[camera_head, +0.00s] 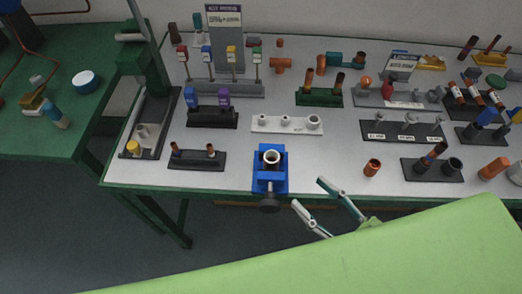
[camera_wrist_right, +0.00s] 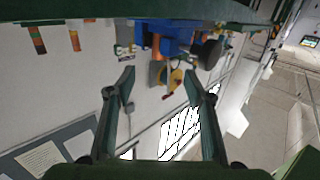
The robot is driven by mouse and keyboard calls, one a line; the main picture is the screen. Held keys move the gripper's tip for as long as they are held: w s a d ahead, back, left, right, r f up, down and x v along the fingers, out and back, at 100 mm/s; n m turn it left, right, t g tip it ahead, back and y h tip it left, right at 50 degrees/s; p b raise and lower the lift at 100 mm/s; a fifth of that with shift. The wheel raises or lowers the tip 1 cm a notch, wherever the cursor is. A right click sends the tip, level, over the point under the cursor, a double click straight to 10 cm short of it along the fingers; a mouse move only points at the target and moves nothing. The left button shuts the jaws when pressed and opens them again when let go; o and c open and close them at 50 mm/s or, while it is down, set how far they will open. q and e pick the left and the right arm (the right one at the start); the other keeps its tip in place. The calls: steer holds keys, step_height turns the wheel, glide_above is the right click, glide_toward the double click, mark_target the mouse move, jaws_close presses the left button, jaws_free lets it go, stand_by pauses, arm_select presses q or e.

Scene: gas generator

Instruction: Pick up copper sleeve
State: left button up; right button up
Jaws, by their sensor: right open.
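A short copper-orange sleeve (camera_head: 372,167) stands upright and loose near the table's front edge, right of the blue vise. Other copper-coloured pieces stand in racks, so I cannot be sure which one the task names. My right gripper (camera_head: 309,193) is open and empty in front of the table edge, between the vise and the loose sleeve, and apart from both. In the right wrist view my open fingers (camera_wrist_right: 158,76) have nothing between them, and the loose sleeve cannot be made out there. My left gripper is not in view.
The blue vise (camera_head: 270,180) sits at the front edge with a light ring in its top. It also shows in the wrist view (camera_wrist_right: 172,36). A black holder (camera_head: 432,171) stands right of the sleeve, and an orange cylinder (camera_head: 494,168) lies beyond. Bare table surrounds the sleeve.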

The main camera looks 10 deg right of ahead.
mark_target(277, 163)
steer(key=x, duration=0.7)
steer(key=shift+w+a+r+p, duration=0.1)
steer(key=shift+w+r+p, duration=0.05)
steer(key=shift+r+p, duration=0.2)
steer(key=shift+w+a, duration=0.2)
steer(key=shift+w, duration=0.15)
steer(key=shift+w+a, duration=0.15)
steer(key=shift+w, duration=0.15)
steer(key=p+x, duration=0.1)
steer(key=x, duration=0.3)
steer(key=shift+w+a, duration=0.2)
steer(key=shift+w, duration=0.1)
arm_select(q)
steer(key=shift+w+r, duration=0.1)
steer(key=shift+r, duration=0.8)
arm_select(e)
steer(key=c, duration=1.2)
